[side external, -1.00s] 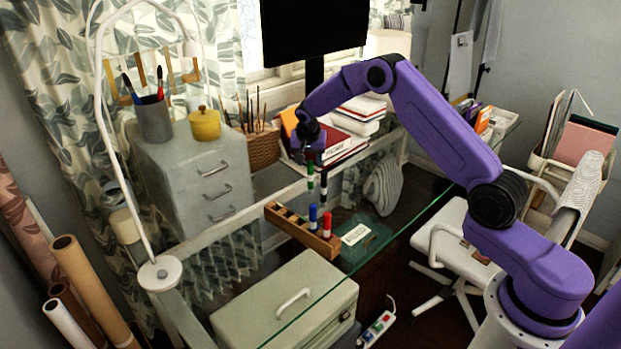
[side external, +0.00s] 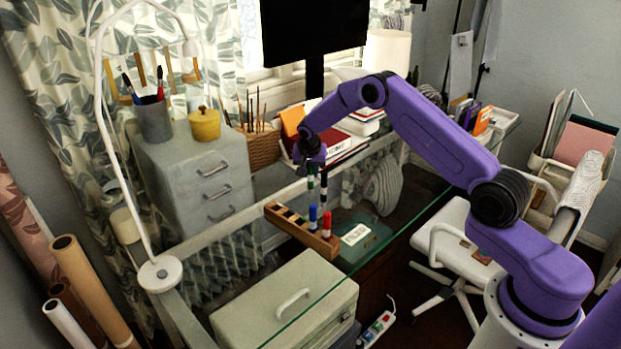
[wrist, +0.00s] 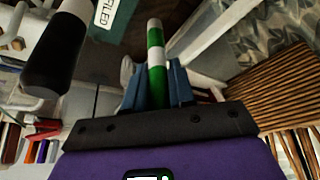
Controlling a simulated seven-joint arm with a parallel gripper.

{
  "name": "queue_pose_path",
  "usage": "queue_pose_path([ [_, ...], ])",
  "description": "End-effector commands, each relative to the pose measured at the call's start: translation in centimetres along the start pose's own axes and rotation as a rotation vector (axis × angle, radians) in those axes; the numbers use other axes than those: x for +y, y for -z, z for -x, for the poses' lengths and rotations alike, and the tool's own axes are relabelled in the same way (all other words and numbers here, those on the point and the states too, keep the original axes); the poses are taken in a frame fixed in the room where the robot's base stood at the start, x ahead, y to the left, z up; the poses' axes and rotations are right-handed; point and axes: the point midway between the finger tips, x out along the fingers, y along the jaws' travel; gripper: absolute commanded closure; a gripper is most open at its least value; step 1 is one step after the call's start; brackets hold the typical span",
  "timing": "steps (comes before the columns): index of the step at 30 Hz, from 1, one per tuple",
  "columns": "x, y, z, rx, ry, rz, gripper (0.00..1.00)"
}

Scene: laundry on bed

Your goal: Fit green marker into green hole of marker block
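The green marker (side external: 311,182) stands upright behind the block in the side view, green with a white band. My gripper (side external: 312,164) is at its upper part. In the wrist view the blue fingers of my gripper (wrist: 158,88) sit close against both sides of the green marker (wrist: 157,47) and appear shut on it. The marker block (side external: 288,226) is a long wooden rack with a blue marker (side external: 313,213) and a red marker (side external: 327,222) at its right end. Its left holes look empty; I cannot make out the green hole's colour.
A black marker (side external: 323,180) stands upright close beside the green one; it is large in the wrist view (wrist: 58,55). A green labelled pad (side external: 372,240) lies right of the block. A pale box (side external: 285,300) is in front, books (side external: 345,143) behind.

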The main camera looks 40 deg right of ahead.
Motion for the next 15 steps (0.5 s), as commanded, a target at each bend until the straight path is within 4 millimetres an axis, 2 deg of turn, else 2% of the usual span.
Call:
queue_pose_path([
  [10, 0.0, 0.1, 0.2, 0.000, 0.000, -0.001, 1.00],
  [15, 0.0, 0.8, 1.9, 0.002, 0.001, -0.002, 1.00],
])
